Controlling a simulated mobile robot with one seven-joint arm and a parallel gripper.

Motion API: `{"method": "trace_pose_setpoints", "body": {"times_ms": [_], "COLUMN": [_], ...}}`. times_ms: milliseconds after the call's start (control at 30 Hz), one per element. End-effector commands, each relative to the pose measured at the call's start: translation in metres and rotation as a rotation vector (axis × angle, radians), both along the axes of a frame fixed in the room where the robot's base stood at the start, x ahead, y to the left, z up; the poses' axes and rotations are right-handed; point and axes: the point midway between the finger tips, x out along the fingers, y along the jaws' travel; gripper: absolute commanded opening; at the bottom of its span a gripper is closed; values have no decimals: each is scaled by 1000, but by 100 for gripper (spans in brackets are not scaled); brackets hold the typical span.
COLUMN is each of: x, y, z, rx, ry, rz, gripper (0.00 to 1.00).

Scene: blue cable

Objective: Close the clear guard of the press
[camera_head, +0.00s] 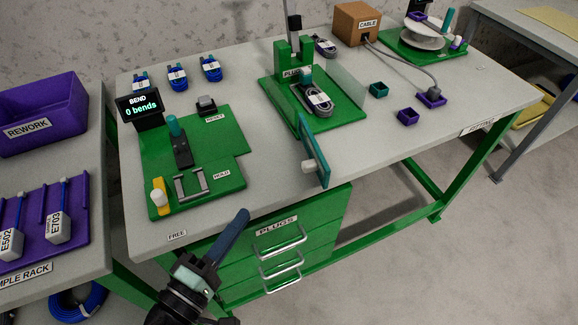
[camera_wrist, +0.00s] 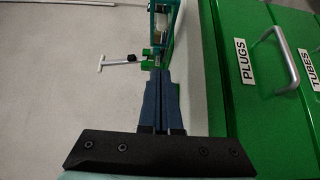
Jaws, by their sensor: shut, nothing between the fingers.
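The press (camera_head: 295,62) is a green machine on a green base, near the middle of the bench. Its clear guard (camera_head: 314,150) has a teal frame and a pale knob (camera_head: 308,167). The guard stands swung out from the press toward the bench's front edge. A grey coiled cable (camera_head: 316,98) lies on the press base. My gripper (camera_head: 241,214) is shut and empty in front of the bench, left of the guard and apart from it. In the wrist view, the shut fingers (camera_wrist: 165,78) point toward the guard's teal edge (camera_wrist: 163,22).
A green bending fixture (camera_head: 215,150) with a "0 bends" display (camera_head: 139,105) stands at the left. The drawer handles (camera_head: 279,240) stick out below the bench. Small purple and teal cups (camera_head: 408,117) sit right of the press. Bench top between fixture and guard is clear.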

Motion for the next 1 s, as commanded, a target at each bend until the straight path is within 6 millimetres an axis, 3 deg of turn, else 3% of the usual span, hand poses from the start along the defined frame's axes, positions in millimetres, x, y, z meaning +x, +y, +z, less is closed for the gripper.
{"method": "trace_pose_setpoints", "body": {"times_ms": [167,533,733,1000], "x": [23,94,102,105], "y": [-11,-43,-68,-76], "z": [0,1,1,0], "rx": [2,5,6,6], "ry": [-3,-2,-2,-2], "rz": [-5,-5,-3,-1], "gripper": [0,0,0,0]}}
